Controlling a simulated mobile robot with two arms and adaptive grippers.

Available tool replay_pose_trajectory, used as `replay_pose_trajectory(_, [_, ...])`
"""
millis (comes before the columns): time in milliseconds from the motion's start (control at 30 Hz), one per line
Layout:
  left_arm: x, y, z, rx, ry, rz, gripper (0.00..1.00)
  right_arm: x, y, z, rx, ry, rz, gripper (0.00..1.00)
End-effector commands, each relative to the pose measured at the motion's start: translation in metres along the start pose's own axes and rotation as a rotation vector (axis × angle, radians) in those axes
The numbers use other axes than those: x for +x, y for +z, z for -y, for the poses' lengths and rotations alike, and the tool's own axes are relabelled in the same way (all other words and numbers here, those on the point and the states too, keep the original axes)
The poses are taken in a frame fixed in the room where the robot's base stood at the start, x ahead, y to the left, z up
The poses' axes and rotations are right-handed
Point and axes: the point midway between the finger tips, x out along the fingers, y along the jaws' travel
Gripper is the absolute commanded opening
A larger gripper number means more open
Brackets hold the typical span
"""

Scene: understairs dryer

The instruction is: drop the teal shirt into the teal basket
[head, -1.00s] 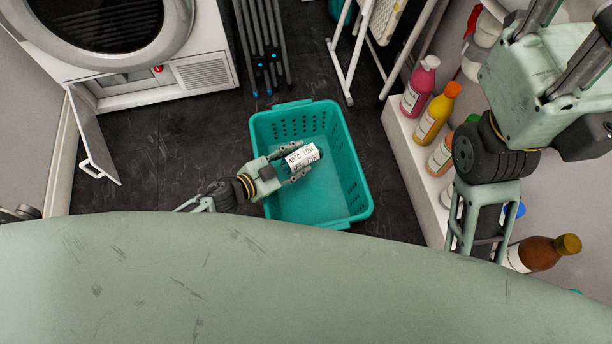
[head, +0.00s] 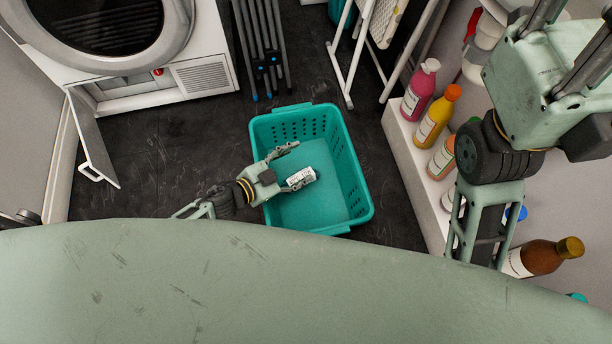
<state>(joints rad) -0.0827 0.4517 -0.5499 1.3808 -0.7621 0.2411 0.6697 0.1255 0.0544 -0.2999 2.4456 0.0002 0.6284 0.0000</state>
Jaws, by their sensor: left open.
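The teal basket (head: 345,170) stands on the dark floor, open at the top, with holes in its walls. My left gripper (head: 298,165) is over the left part of the basket with its fingers spread. A small item with a white printed label and dark ends (head: 301,178) shows by the lower finger, over the basket's inside. I cannot tell whether it touches the finger or lies on the basket floor. I cannot make out a teal shirt. My right arm comes in at the right, but its gripper is out of view.
A white dryer (head: 205,75) stands at upper left, with a small flap (head: 92,140) open below it. A grey folded rack (head: 262,50) stands behind the basket. Several bottles, one pink (head: 419,92), stand on a white ledge at right. The floor left of the basket is clear.

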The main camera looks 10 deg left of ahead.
Motion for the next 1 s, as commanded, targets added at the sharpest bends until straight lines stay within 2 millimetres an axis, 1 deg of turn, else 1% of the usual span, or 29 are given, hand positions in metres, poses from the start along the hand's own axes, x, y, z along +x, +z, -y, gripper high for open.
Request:
replay_pose_trajectory(67, [-0.005, 0.001, 0.0, 0.0, 0.0, 0.002, 0.64, 0.0, 0.0, 0.0, 0.0, 0.0, 0.001, 0.4])
replay_pose_trajectory(167, [-0.019, 0.002, 0.0, 0.001, 0.0, 0.003, 0.64, 0.0, 0.0, 0.0, 0.0, 0.0, 0.001, 0.4])
replay_pose_trajectory(400, [-0.072, 0.002, -0.001, 0.0, 0.002, 0.003, 0.64, 0.0, 0.0, 0.0, 0.0, -0.001, 0.0, 0.4])
replay_pose_trajectory(500, [-0.09, 0.001, -0.001, 0.0, 0.001, 0.003, 0.64, 0.0, 0.0, 0.0, 0.0, -0.001, 0.0, 0.4])
replay_pose_trajectory(600, [-0.104, 0.001, -0.001, 0.0, 0.001, 0.002, 0.64, 0.0, 0.0, 0.0, 0.0, -0.001, 0.0, 0.4])
replay_pose_trajectory(700, [-0.113, 0.0, 0.0, -0.001, 0.001, 0.0, 0.64, 0.0, 0.0, 0.0, 0.0, -0.001, 0.0, 0.4])
replay_pose_trajectory(800, [-0.118, 0.0, 0.0, -0.001, 0.0, 0.0, 0.64, 0.0, 0.0, 0.0, 0.0, -0.001, 0.0, 0.4])
replay_pose_trajectory(1000, [-0.119, 0.0, 0.0, 0.0, 0.0, -0.001, 0.64, 0.0, 0.0, 0.0, 0.0, -0.001, 0.0, 0.4])
